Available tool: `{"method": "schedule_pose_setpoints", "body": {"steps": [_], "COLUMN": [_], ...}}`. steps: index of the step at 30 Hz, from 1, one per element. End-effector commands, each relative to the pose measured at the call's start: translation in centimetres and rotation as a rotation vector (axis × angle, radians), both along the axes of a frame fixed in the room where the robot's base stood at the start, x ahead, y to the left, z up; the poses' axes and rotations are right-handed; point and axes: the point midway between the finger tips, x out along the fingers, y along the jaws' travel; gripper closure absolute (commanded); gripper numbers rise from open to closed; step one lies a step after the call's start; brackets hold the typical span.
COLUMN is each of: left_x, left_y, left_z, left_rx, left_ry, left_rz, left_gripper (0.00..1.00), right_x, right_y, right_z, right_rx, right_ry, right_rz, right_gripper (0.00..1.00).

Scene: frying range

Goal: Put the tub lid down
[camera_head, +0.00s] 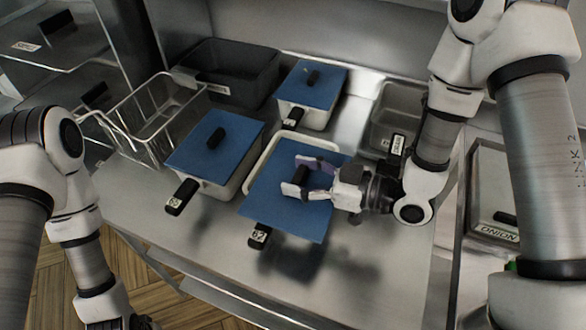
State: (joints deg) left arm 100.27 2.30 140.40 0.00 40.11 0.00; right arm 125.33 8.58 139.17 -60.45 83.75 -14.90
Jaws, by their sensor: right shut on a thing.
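My right gripper (306,180) is shut on the dark handle of a blue tub lid (285,212). The lid is tilted in the picture and hangs over a white tub (262,152), shifted toward the front so that the tub's back rim shows. A dark shadow on the counter in front suggests the lid is raised; whether it touches the rim is hard to tell. A black tab labelled 62 (259,236) shows below the lid's left corner. My left arm comes down at the left, and only a dark bit of its end shows at the bottom edge.
Two other tubs have blue lids with black handles: one at left (238,140) and one behind (318,82). A wire basket (150,128), a dark bin (262,72) and a grey pan (397,100) stand around. The steel counter (370,290) is bare in front.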

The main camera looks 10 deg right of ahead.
Motion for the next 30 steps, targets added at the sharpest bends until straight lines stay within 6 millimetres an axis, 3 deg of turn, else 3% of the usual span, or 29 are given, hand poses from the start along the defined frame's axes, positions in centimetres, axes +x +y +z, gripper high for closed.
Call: {"method": "schedule_pose_setpoints", "body": {"steps": [1, 6, 13, 15, 18, 29, 30], "left_x": [0.0, 0.0, 0.0, 0.0, 0.0, 0.0, 0.0], "left_y": [0.0, 0.0, 0.0, 0.0, 0.0, 0.0, 0.0], "left_z": [1.1, 2.5, 3.7, 4.3, 5.0, 4.2, 4.4], "left_rx": [0.000, 0.000, 0.000, 0.000, 0.000, 0.000, 0.000], "left_ry": [0.000, -0.001, 0.000, 0.000, 0.000, 0.000, 0.000], "left_rz": [0.000, 0.000, 0.000, 0.000, 0.000, 0.000, 0.000], "left_gripper": [0.60, 0.60, 0.60, 0.60, 0.60, 0.60, 0.60], "right_x": [1.2, 5.0, 8.1, 7.8, 7.8, 7.9, 7.9], "right_y": [0.0, -0.1, -0.2, -0.2, -0.2, -0.2, -0.2], "right_z": [0.6, 0.2, -0.5, -2.2, -3.2, -4.1, -3.9], "right_rx": [-0.001, 0.000, -0.001, 0.000, 0.000, 0.001, 0.000], "right_ry": [-0.004, -0.002, 0.001, 0.008, 0.002, 0.000, 0.000], "right_rz": [0.001, 0.001, 0.002, 0.002, 0.001, 0.001, 0.001], "right_gripper": [0.80, 0.80, 0.80, 0.80, 0.80, 0.80, 0.25]}}
